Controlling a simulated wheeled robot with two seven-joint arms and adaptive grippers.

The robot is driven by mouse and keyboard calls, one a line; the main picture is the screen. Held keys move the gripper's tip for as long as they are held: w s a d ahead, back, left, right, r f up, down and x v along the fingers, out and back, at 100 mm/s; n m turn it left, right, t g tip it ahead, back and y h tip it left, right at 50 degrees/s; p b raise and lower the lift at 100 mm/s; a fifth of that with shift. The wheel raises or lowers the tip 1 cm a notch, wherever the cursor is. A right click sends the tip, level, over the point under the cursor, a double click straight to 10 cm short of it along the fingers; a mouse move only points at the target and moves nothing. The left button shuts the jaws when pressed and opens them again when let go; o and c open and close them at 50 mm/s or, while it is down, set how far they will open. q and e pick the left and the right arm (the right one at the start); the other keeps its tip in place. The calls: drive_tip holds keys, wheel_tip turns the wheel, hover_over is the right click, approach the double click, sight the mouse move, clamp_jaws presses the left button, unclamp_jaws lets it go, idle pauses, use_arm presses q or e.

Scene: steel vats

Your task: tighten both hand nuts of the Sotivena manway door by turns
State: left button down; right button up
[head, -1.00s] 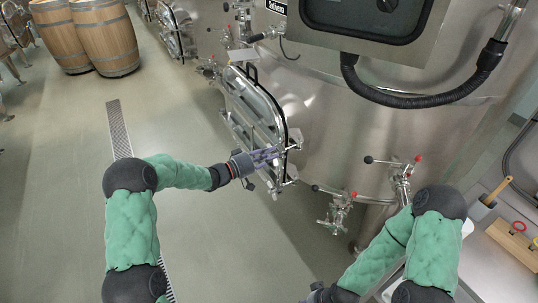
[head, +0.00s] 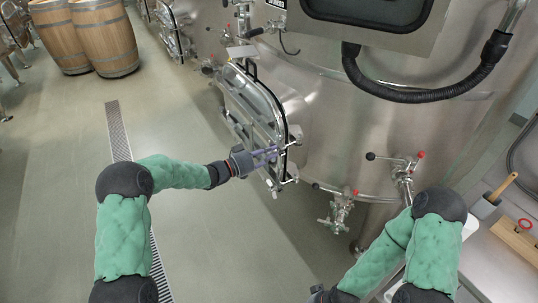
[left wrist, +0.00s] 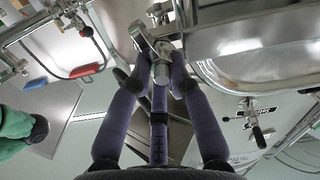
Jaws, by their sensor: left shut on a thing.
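The manway door (head: 238,112) is an oval steel door low on the big steel vat, seen at a slant in the head view. My left gripper (head: 270,154) is at the door's near lower side. The fingers cover part of this nut. I cannot clearly make out the other hand nut. My right gripper (head: 326,294) is dark and cut off by the bottom edge of the head view.
The vat wall (head: 330,130) rises right of the door. A valve with red and black knobs (head: 402,170) and a lower valve (head: 339,210) stick out from it. A black hose (head: 410,95) hangs above. Wooden barrels (head: 105,38) stand far left. The floor left of the door is clear.

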use_arm(q)
drive_tip(key=m+b, duration=0.2)
drive_tip(key=m, duration=0.1)
drive_tip(key=m+b, duration=0.1)
drive_tip(key=m, duration=0.2)
drive_tip(key=shift+s+d+f+m+b, duration=0.1)
drive_tip(key=shift+f+m+b, duration=0.1)
drive_tip(key=shift+m+b, duration=0.15)
idle(0.4)
drive_tip(key=c, duration=1.1)
unclamp_jaws()
drive_tip(key=shift+c, duration=0.2)
drive_tip(key=v, duration=1.2)
drive_tip(key=shift+f, duration=0.1)
